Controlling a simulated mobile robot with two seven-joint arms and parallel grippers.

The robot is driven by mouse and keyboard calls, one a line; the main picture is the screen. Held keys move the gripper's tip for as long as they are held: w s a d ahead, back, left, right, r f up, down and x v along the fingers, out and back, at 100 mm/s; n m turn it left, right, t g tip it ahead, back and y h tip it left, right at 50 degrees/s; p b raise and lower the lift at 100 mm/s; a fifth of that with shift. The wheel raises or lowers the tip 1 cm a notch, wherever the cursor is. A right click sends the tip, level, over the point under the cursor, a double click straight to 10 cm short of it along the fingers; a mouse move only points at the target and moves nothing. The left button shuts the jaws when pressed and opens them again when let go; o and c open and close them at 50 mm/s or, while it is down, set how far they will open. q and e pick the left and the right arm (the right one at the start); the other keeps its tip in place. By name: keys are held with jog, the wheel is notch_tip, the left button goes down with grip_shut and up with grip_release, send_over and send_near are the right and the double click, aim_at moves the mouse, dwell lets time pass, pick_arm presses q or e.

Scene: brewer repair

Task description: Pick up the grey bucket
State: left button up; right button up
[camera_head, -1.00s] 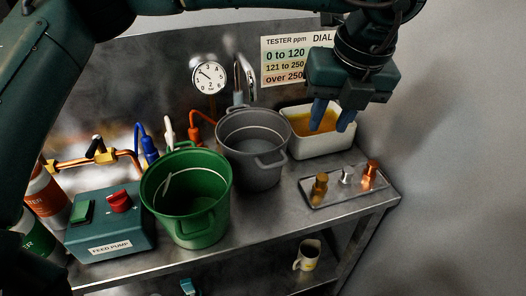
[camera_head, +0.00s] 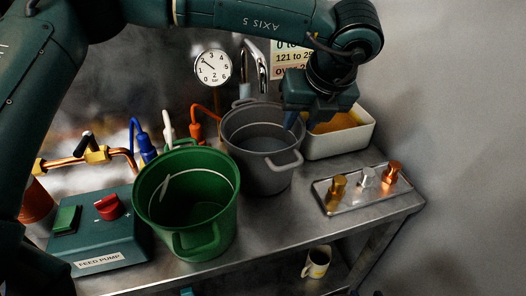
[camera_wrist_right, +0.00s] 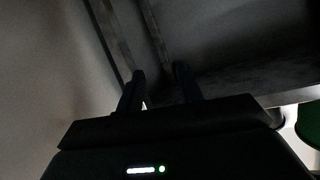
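The grey bucket (camera_head: 258,172) stands upright on the metal bench, with a handle loop on its front right side and another at its back. My left gripper (camera_head: 303,122) hangs fingers-down over the bucket's right rim, pointing down and left. Its fingers look apart with nothing between them; whether they touch the rim is hard to tell. My right gripper (camera_wrist_right: 160,90) shows in the dark right wrist view, its two fingers apart and empty near a bench edge. I cannot make it out clearly in the head view.
A green bucket (camera_head: 186,222) stands close at left of the grey one. A white tub (camera_head: 345,143) of orange liquid is at right, behind a tray (camera_head: 335,207) of metal fittings. The feed pump box (camera_head: 98,245), hoses and a gauge (camera_head: 213,67) are nearby. A mug (camera_head: 316,262) sits below.

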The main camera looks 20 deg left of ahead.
aim_at(289, 142)
pick_arm(q)
jog(key=shift+p+x, duration=0.3)
jog(key=shift+x, duration=2.05)
jog(key=shift+w+d, duration=0.1)
grip_shut()
